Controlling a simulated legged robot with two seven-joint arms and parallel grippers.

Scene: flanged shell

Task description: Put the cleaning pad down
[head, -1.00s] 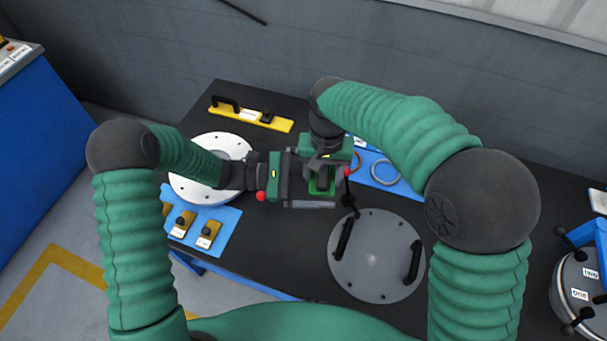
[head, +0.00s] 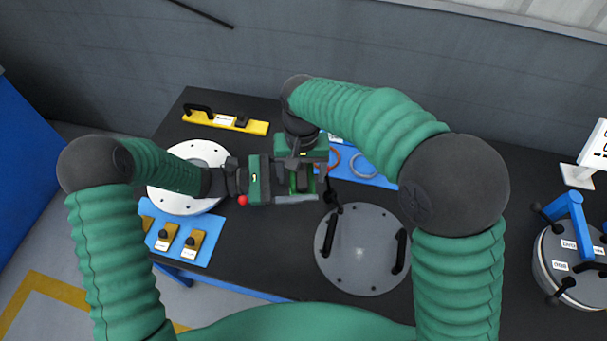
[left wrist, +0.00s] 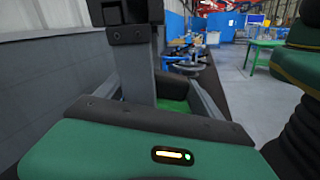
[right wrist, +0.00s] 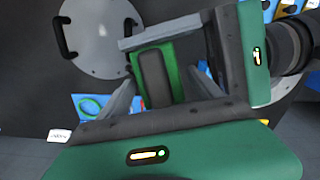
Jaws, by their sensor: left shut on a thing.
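The cleaning pad (head: 303,180) is a small green block with a dark grey strip, held above the black bench near its middle. My left gripper (head: 298,184) comes from the left and is shut on the pad. The pad also shows in the left wrist view (left wrist: 174,104), partly hidden by gripper parts. My right gripper (head: 305,176) reaches over the pad from the back. In the right wrist view, the pad (right wrist: 157,76) lies between the right gripper's fingers (right wrist: 160,88), which look spread with gaps beside it.
A white flange (head: 170,200), blue mat with yellow blocks (head: 207,218) and yellow bar (head: 224,121) are left. A blue mat with rings (head: 378,179) lies behind; a clamped grey vessel (head: 550,285) stands right.

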